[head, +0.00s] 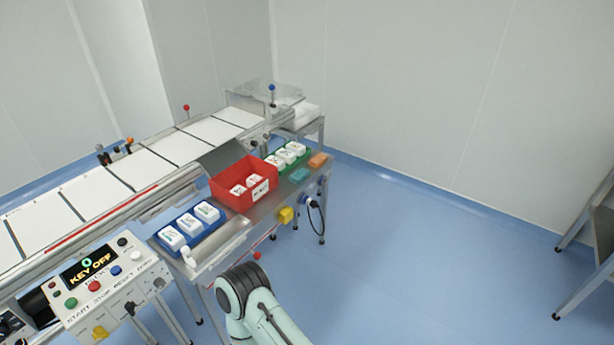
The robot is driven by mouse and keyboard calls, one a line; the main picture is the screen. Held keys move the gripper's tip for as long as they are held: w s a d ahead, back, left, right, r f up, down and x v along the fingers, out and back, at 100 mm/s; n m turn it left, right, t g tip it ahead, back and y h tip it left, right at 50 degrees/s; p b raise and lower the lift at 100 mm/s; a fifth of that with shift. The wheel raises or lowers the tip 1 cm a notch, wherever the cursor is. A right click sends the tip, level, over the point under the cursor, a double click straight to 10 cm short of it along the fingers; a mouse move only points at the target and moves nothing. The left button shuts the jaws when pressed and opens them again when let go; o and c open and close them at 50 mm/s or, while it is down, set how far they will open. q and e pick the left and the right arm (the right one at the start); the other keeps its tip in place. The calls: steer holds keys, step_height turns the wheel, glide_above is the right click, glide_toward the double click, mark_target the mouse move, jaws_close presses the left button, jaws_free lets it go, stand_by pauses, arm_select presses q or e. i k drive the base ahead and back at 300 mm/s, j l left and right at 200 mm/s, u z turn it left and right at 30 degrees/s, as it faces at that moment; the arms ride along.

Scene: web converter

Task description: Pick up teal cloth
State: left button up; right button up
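A small teal cloth (300,175) lies flat on the metal side table, near its right end. It sits between the red bin and an orange cloth (318,160), just in front of a green tray. A mint-green arm link of mine comes up from the bottom of the head view, well short of the table and apart from the cloth. Neither gripper shows in this view.
The metal table (238,228) also holds a red bin (232,196) with white packs, a blue tray (192,243) and a green tray (274,163). A conveyor (140,168) runs behind. A control panel (110,284) stands at left. Blue floor (420,260) is clear at right.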

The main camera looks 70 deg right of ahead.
mark_target(298, 175)
steer(key=z, duration=2.2)
steer(key=u, duration=2.95)
steer(key=z, duration=2.95)
